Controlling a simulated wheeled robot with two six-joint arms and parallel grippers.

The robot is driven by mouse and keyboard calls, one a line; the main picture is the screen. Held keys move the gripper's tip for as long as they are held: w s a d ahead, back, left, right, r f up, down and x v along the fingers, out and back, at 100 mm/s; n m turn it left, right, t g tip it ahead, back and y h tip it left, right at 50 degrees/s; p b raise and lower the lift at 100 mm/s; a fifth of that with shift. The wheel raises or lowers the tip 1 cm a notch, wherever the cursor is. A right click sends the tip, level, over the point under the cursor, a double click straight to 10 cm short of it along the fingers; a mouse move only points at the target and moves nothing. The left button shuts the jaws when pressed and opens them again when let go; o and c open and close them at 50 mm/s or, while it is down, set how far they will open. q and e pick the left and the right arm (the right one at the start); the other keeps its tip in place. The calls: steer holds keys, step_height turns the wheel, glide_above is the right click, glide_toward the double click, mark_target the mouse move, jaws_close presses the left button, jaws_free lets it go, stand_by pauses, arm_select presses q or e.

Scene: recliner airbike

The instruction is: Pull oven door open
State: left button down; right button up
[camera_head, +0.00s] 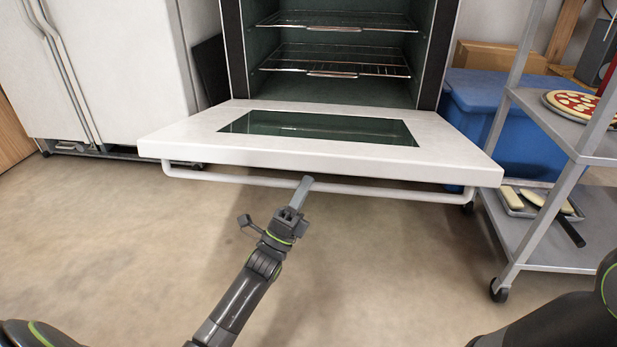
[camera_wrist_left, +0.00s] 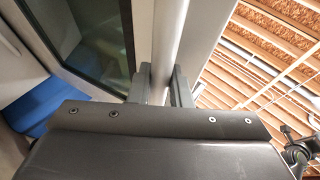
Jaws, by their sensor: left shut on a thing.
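The white oven door (camera_head: 200,140) is folded down and lies about level in front of the oven, its dark window (camera_head: 320,127) facing up. The oven's green cavity with wire racks (camera_head: 335,65) stands open behind it. A pale bar handle (camera_head: 235,179) runs along the door's front edge. My left gripper (camera_head: 304,184) is shut on the handle near its middle. In the left wrist view the handle (camera_wrist_left: 169,45) passes between the two fingers (camera_wrist_left: 160,85). The fingertips are partly hidden by the handle and door edge. My right gripper is not in view; only part of my right arm shows at the lower right.
A grey metal shelf cart (camera_head: 545,225) with a pizza (camera_head: 580,104) and a lower tray stands at right. A blue bin (camera_head: 485,105) is behind it. A white fridge (camera_head: 110,70) stands at left. The floor (camera_head: 400,265) before the door is clear.

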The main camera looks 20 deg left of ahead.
arm_select(q)
steer(key=shift+w+a+f, duration=0.1)
steer(key=shift+w+f, duration=0.05)
steer(key=shift+f, duration=0.85)
steer(key=c, duration=1.8)
jaws_free()
steer(key=o, duration=0.5)
steer(key=shift+w, duration=0.1)
steer(key=p+v, duration=0.3)
steer(key=v, duration=0.9)
